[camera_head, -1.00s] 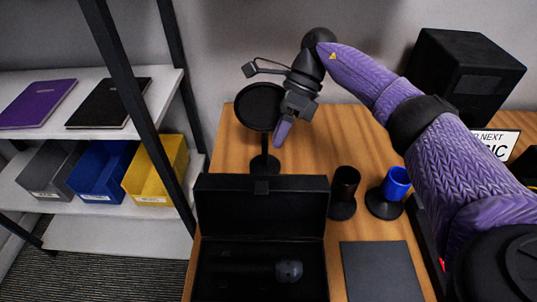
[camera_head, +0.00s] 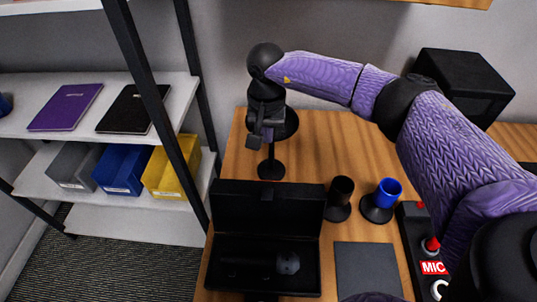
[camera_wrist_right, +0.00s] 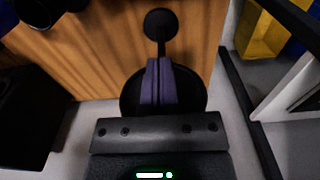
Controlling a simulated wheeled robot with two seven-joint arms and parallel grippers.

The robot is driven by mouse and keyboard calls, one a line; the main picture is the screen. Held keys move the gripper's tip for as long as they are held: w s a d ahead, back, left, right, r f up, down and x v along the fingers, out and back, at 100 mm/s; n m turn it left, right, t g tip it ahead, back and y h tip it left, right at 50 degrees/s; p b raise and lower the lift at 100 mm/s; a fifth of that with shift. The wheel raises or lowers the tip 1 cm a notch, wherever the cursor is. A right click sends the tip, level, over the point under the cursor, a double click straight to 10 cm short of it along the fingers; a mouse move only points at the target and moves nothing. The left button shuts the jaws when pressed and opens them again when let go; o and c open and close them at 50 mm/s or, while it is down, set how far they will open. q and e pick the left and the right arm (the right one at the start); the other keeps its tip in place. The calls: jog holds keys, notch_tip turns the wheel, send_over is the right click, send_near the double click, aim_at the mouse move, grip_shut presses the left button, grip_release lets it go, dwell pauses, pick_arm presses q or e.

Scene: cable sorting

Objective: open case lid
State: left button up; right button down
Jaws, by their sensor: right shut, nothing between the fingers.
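The black case stands at the front of the desk in the head view, with its lid (camera_head: 268,208) raised upright at the back. A dark microphone (camera_head: 285,263) lies inside the case body (camera_head: 222,246). My left gripper is not in view.
A black cup (camera_head: 341,190) and a blue cup (camera_head: 389,190) sit in holders right of the lid. A dark flat pad (camera_head: 367,270) lies at the front, beside a panel with red buttons (camera_head: 431,243). A shelf with bins (camera_head: 123,168) stands left.

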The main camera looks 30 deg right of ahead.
aim_at(268, 203)
jog(key=s+f, duration=0.1)
jog(key=f, duration=0.2)
jog(key=s+a+f, duration=0.1)
jog(key=f, duration=0.4)
jog(key=shift+s+a+f+b, duration=0.3)
jog(key=shift+s+f+b, duration=0.05)
jog(key=shift+s, duration=0.05)
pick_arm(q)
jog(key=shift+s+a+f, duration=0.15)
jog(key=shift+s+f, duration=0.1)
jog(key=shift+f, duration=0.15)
pick_arm(e)
jog(key=shift+s+a, duration=0.15)
